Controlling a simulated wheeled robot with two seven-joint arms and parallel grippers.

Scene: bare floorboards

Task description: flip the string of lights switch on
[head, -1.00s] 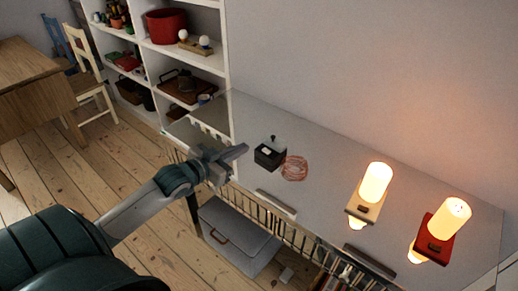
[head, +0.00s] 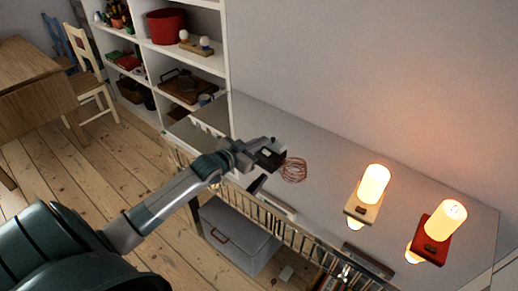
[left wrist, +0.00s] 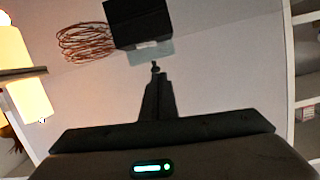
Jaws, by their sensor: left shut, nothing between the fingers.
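The string of lights is a small black box (head: 270,158) with a coil of thin copper wire (head: 293,170) beside it, on the grey cabinet top. In the left wrist view the black box (left wrist: 137,22) and the coil (left wrist: 87,42) lie just beyond the fingers. A pale grey-green patch (left wrist: 150,53) shows on the box's near side; I cannot tell whether it is the switch. My left gripper (head: 268,144) is shut and empty, its tips (left wrist: 155,67) close to that patch. Contact cannot be told. In the head view the gripper partly hides the box. My right gripper is out of view.
Two lit lamps, one on a tan base (head: 361,205) and one on a red base (head: 432,245), stand farther right on the cabinet top (head: 330,165). A white shelf unit (head: 222,50) stands to the left. The cabinet top between coil and lamps is clear.

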